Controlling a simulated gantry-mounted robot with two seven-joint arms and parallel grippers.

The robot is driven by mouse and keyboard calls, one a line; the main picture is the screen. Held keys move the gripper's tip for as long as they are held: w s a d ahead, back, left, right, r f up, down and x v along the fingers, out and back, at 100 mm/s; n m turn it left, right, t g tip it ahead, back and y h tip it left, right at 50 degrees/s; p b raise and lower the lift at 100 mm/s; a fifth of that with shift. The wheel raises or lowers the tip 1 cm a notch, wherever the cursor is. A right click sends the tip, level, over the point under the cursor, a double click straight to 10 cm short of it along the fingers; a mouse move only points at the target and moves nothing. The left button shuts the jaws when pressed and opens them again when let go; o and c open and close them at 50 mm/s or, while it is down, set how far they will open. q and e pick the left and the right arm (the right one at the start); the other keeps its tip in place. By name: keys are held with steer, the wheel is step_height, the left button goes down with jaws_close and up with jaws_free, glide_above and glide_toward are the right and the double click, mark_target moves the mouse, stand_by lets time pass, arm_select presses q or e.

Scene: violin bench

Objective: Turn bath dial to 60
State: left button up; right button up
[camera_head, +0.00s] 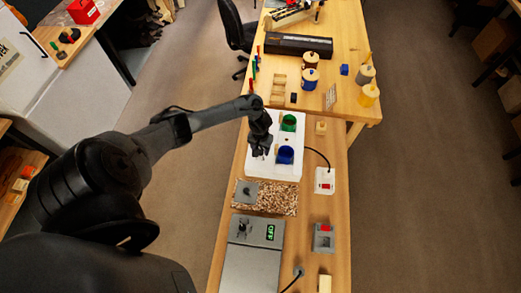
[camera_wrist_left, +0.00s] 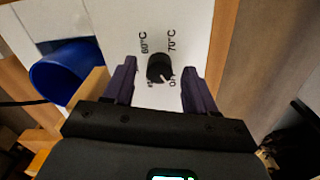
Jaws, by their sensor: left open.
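The bath (camera_head: 290,170) is a white box on the long wooden bench, with a green cup (camera_head: 289,122) and a blue cup (camera_head: 285,155) in it. In the left wrist view its dial (camera_wrist_left: 159,66) is a small black knob on the white face. Labels 60°C and 70°C stand above the dial; two more below are partly readable. The dial's pale mark points to the lower right, toward a label starting with O. My left gripper (camera_head: 260,148) is open, its two dark fingers (camera_wrist_left: 158,78) on either side of the dial, apart from it. My right gripper is out of view.
The blue cup also shows in the left wrist view (camera_wrist_left: 65,75). In front of the bath are a speckled board (camera_head: 278,200) and a grey device with a green display (camera_head: 270,232). A white box with a red switch (camera_head: 325,181) stands to the right.

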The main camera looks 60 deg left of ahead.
arm_select(q)
steer(key=shift+f, duration=0.35)
jaws_close()
